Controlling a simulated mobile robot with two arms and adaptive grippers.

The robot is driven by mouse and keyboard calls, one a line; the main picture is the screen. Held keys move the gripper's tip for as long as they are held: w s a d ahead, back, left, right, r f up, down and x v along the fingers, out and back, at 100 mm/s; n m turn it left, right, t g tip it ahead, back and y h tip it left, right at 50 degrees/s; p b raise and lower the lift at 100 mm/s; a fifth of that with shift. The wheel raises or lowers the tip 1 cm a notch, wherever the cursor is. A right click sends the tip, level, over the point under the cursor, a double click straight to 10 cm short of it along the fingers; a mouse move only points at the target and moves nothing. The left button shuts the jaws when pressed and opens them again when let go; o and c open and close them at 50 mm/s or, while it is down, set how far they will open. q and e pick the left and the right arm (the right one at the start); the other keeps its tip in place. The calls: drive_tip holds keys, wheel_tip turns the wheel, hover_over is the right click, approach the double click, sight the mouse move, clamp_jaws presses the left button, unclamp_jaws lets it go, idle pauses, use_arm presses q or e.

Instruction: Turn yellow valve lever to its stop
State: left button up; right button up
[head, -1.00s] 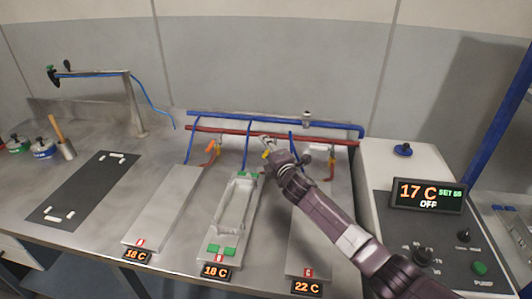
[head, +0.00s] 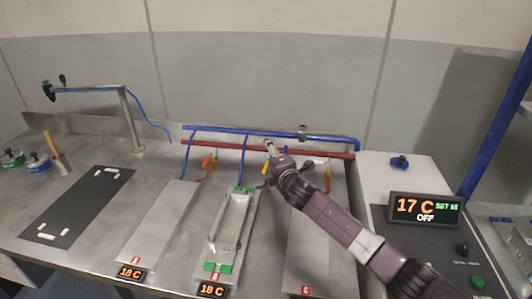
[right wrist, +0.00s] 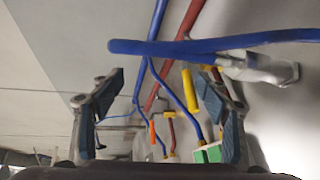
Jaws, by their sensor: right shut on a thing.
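The yellow valve lever (head: 265,168) sits below the red pipe, behind the middle plate. My right gripper (head: 270,150) reaches it from the right and is shut on it, as far as I can tell. In the right wrist view the yellow lever (right wrist: 190,90) lies close beside the right-hand finger, and that finger's contact with it is hard to see. The fingers (right wrist: 160,100) stand apart in that view. The valve body is mostly hidden by my gripper in the head view. My left gripper is not in view.
A blue pipe (head: 240,131) and a red pipe (head: 225,146) run along the wall. An orange lever (head: 207,160) stands to the left. The middle plate holds a metal frame (head: 232,222) with green blocks. A control box (head: 425,210) on the right reads 17 C, OFF.

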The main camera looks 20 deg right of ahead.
wheel_tip(320, 180, up, 3)
drive_tip(key=shift+w+a+t, duration=0.1)
drive_tip(key=shift+t, duration=0.2)
drive_tip(key=shift+c, duration=0.5)
drive_tip(key=shift+s+r+p, duration=0.15)
drive_tip(key=shift+s+p, duration=0.25)
drive_tip(key=c, duration=0.5)
drive_tip(key=s, duration=0.1)
drive_tip(key=s+r, duration=0.1)
drive_tip(key=shift+s+p, duration=0.35)
drive_tip(key=shift+c, duration=0.2)
drive_tip(key=shift+s+d+f+p, duration=0.1)
drive_tip(key=shift+s+d+p, duration=0.15)
drive_tip(key=shift+s+p, duration=0.35)
drive_tip(key=shift+s+d+f+p, duration=0.1)
drive_tip(key=shift+s+d+p, duration=0.2)
drive_tip(key=shift+s, duration=0.65)
drive_tip(key=shift+s+d+f+p, duration=0.1)
drive_tip(key=shift+s+d+p, duration=0.15)
drive_tip(key=shift+s+p, duration=0.35)
drive_tip(key=shift+s, duration=0.2)
